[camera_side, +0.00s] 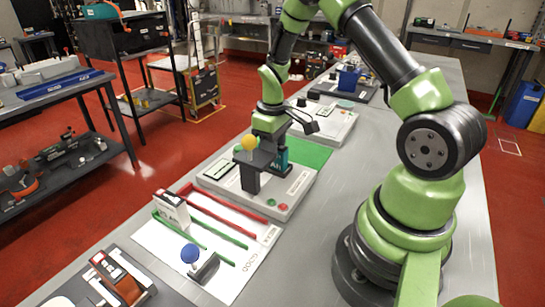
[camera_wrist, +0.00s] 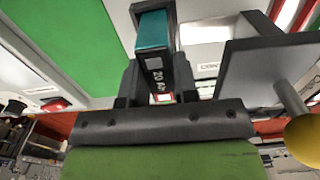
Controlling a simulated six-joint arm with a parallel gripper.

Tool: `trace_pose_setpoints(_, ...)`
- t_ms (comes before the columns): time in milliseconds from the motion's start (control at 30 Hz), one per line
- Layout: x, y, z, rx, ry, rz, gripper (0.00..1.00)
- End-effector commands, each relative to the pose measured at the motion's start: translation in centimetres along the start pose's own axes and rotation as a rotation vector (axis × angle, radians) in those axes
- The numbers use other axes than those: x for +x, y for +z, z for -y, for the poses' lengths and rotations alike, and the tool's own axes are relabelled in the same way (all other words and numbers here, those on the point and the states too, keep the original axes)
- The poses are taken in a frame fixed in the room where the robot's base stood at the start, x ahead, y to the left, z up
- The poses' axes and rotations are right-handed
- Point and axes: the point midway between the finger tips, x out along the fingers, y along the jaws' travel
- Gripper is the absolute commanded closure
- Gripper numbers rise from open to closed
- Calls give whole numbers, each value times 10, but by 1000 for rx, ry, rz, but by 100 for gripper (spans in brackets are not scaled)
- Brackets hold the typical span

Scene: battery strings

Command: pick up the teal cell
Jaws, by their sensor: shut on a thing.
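The teal cell (camera_side: 281,160) is a small upright block with a teal top and a dark, lettered side. In the wrist view the cell (camera_wrist: 152,32) stands between my two dark fingers, its "20 Ah" label facing the camera. My gripper (camera_wrist: 158,88) is shut on it. In the side view my gripper (camera_side: 270,138) points down beside the grey tester (camera_side: 290,192), near the green mat (camera_side: 312,153). The cell's lower end is partly hidden, and I cannot tell whether it touches anything below.
A white sheet (camera_side: 225,278) bears red and green rails, a white cell (camera_side: 172,208) and a blue ball (camera_side: 190,253).

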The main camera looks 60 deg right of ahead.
Motion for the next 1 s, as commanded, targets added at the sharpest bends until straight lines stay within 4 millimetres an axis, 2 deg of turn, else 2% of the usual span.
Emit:
trace_pose_setpoints(733, -44, 0, 0, -1, 1, -2, 96)
trace_pose_setpoints(1000, -51, 0, 0, 0, 0, -1, 96)
